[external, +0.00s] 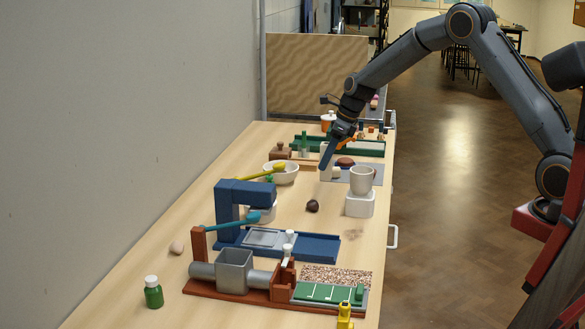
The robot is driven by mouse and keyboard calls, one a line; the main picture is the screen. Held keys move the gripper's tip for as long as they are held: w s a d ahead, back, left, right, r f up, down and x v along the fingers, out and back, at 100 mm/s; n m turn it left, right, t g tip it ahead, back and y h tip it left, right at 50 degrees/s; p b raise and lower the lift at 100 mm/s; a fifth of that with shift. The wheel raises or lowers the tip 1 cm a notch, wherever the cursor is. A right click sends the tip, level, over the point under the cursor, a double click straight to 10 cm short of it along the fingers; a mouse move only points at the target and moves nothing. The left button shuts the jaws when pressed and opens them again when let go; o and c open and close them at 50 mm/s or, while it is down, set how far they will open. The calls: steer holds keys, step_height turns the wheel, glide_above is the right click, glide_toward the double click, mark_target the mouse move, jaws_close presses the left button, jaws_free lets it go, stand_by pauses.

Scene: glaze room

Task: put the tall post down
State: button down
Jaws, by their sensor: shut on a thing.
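My gripper (326,163) is at the far part of the long wooden table, pointing down and slightly left. It is shut on the tall post, which shows only as a small pale upright piece (325,148) beside the dark finger. The finger hides most of it. I cannot tell whether its lower end touches anything. The fingertips are over or just beside a grey plate (358,180) with a small white piece on it.
A white bowl (287,174) stands left of my gripper. A pale cup (361,180) on a white block (360,204) is close on the right. A green rack (366,148) lies behind. A dark ball (312,206) and a blue press (228,205) are nearer. Bare tabletop shows at left.

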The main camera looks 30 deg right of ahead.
mark_target(326, 171)
steer(key=shift+f+p, duration=0.6)
steer(key=shift+f, duration=1.95)
steer(key=shift+f, duration=0.1)
steer(key=c, duration=1.4)
jaws_free()
steer(key=shift+o, duration=0.2)
steer(key=shift+r, duration=0.4)
steer(key=b+v, duration=0.3)
steer(key=v, duration=0.8)
steer(key=shift+d+r, duration=0.15)
steer(key=shift+s, duration=0.2)
